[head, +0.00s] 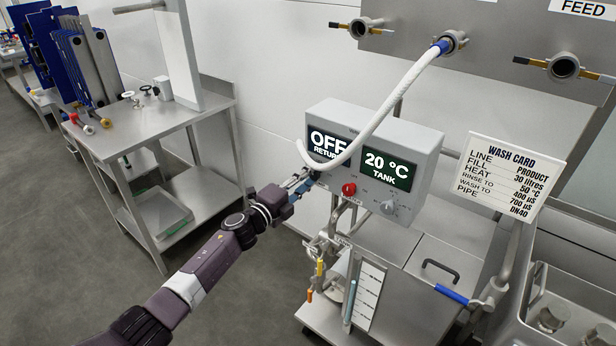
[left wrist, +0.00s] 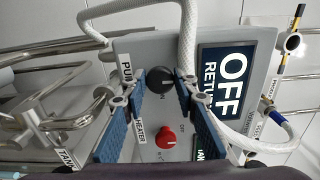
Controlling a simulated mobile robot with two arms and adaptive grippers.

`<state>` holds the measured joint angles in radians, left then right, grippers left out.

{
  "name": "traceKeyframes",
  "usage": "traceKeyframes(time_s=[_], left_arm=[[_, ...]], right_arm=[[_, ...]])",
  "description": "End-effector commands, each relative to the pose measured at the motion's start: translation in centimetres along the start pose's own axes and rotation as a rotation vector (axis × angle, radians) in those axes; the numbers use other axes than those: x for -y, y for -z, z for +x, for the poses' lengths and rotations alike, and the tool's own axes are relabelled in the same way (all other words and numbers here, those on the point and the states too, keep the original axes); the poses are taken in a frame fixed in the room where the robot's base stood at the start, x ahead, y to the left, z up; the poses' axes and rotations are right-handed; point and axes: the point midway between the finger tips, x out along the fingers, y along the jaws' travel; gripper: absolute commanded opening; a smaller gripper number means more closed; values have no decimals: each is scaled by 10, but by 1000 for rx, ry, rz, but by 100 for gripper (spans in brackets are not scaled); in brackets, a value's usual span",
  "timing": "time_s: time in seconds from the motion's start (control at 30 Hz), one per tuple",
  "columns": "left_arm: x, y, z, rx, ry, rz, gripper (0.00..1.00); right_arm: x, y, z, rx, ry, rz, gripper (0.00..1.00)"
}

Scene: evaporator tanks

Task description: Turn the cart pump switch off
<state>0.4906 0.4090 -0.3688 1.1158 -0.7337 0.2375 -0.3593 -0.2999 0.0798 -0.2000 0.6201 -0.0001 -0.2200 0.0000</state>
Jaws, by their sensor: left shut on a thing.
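The cart pump switch (left wrist: 160,82) is a dark round knob on the grey control box, beside a label partly reading "PU". My left gripper (left wrist: 161,92) has its blue-padded fingers on both sides of this knob and is shut on it. In the head view my left gripper (head: 308,181) reaches the lower left of the control box (head: 418,150) and hides the pump switch. The box's left display (head: 329,143) reads "OFF". My right gripper is in neither view.
A red heater knob (head: 349,189) sits close to the right of my left gripper. A white hose (head: 395,95) arcs in front of the box. A "20 °C" tank display (head: 388,167) is on the right. A steel table (head: 150,125) stands to the left.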

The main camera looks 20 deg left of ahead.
Motion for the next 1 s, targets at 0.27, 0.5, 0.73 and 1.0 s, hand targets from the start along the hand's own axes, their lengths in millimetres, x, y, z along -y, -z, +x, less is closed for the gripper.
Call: traceKeyframes(time_s=[0.27,0.5,0.73,1.0], left_arm=[[-2,0,0,1,-3,-50,3],[-2,0,0,1,-3,-54,3],[-2,0,0,1,-3,-53,36],[-1,0,0,0,-1,-51,43]], right_arm=[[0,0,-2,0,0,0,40],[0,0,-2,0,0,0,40],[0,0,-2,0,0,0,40],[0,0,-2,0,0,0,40]])
